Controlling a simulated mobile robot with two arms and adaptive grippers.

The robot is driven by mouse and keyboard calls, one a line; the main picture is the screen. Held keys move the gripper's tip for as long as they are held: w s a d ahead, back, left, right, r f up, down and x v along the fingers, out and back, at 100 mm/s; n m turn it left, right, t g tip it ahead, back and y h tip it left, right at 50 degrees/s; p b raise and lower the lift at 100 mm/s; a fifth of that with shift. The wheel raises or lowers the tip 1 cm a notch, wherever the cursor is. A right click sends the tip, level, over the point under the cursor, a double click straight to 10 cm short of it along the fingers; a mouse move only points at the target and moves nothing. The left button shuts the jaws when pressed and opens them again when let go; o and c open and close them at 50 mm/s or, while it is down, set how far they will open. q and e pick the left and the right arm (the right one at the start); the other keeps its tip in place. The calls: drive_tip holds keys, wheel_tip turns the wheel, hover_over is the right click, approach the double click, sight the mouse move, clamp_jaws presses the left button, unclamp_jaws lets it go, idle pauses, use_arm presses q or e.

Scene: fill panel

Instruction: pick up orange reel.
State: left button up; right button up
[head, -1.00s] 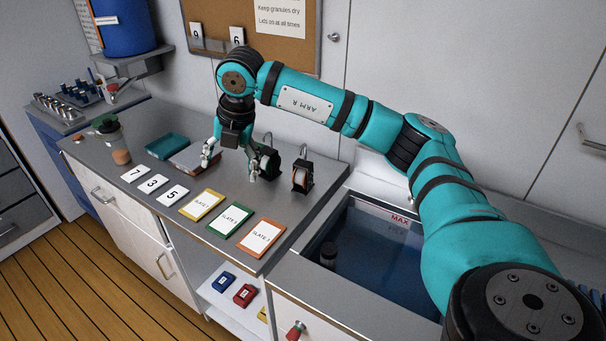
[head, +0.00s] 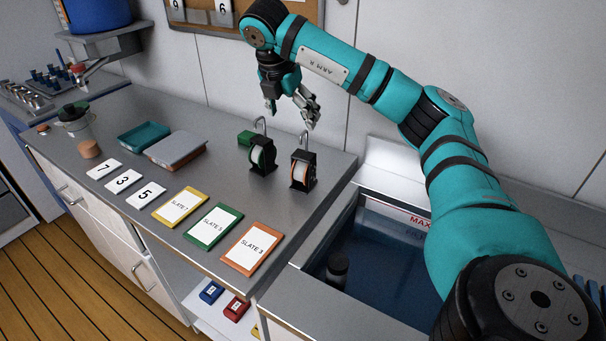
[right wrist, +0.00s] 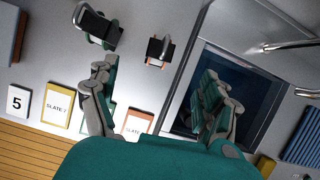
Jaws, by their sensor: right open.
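The orange reel (head: 299,171) is an orange-rimmed roll upright in a black stand on the counter, right of a green reel (head: 261,156) in a similar stand. In the right wrist view a black stand (right wrist: 157,51), seen from above, appears to be the orange reel's. My right gripper (head: 292,112) is open and empty, raised above and behind the two reels. In the right wrist view my open gripper (right wrist: 158,84) has its fingers wide apart, with the stand between and beyond them. My left gripper is not in view.
Yellow, green and orange slate cards (head: 251,248) lie in front of the reels. The sink (head: 375,265) with dark blue water lies to the right. A grey-lidded tray (head: 177,149) and a teal tray (head: 143,136) stand left.

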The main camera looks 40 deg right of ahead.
drive_tip(key=b, duration=0.1)
approach(304, 154)
drive_tip(key=shift+w+d+f, duration=0.2)
drive_tip(key=shift+w+d, duration=0.05)
drive_tip(key=shift+d, duration=0.05)
drive_tip(key=x, duration=0.3)
drive_tip(key=shift+w+d+f+p, duration=0.1)
drive_tip(key=shift+d+f+p, duration=0.05)
drive_tip(key=shift+f+p, duration=0.25)
drive_tip(key=shift+d+f, duration=0.1)
drive_tip(key=shift+f, duration=0.05)
drive_tip(key=x, duration=0.1)
drive_tip(key=p+x, duration=0.1)
drive_tip(key=x, duration=0.2)
drive_tip(key=shift+s+f, duration=0.25)
drive_tip(key=shift+f, duration=0.25)
drive_tip(key=shift+w+f, duration=0.1)
drive_tip(key=shift+f, duration=0.15)
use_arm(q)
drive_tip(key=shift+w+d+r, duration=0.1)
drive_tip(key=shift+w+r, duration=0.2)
use_arm(e)
clamp_jaws()
